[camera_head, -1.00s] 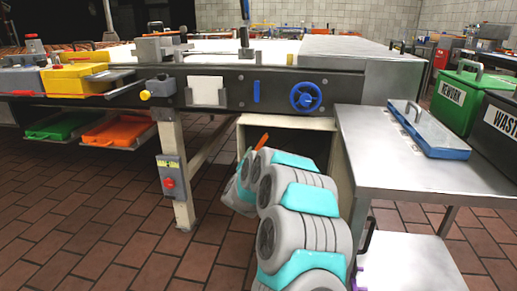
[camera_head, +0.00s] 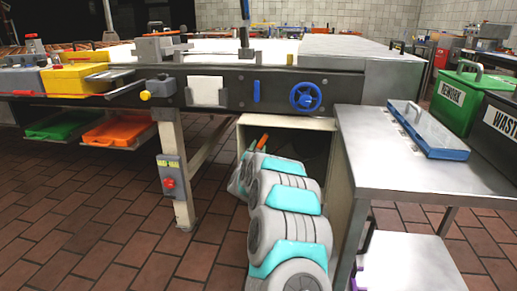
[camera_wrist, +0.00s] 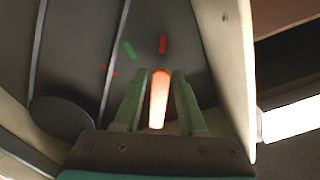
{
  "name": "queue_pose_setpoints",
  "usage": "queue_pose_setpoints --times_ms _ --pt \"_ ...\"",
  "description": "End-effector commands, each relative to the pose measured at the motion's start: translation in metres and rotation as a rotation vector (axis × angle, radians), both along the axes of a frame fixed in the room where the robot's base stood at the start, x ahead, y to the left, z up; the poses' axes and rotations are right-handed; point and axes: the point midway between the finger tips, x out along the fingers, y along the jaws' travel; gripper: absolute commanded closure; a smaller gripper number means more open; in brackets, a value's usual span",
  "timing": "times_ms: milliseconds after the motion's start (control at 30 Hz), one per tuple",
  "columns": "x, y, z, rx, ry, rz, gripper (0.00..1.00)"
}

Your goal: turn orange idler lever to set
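The orange idler lever (camera_wrist: 159,100) stands between the two green fingers of my gripper (camera_wrist: 161,76) in the wrist view. A narrow gap shows on each side of the lever, so the fingers look open around it. Beyond its tip, a green mark (camera_wrist: 129,50) lies up and left and a red mark (camera_wrist: 163,44) lies straight ahead on a dark panel. In the head view, a small orange piece (camera_head: 263,141) shows at the cabinet opening above my arm. My gripper is hidden there behind my arm links.
The pale cabinet (camera_head: 341,190) closes in around my arm, and its light wall (camera_wrist: 232,70) is close on the right in the wrist view. A steel side table (camera_head: 385,150) stands to the right. Brick floor (camera_head: 110,225) is clear to the left.

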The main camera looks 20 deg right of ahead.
Motion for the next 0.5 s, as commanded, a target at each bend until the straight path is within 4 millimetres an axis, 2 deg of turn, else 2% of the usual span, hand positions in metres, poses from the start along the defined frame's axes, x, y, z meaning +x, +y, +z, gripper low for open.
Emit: queue_pose_setpoints --times_ms 33,333,500 --pt "0.0 0.0 0.0 0.0 0.0 0.0 0.66" --pt "-0.0001 0.0001 -0.0001 0.0 0.0 0.0 1.0" --pt "-0.0001 0.0002 -0.0002 0.0 0.001 0.0 1.0"
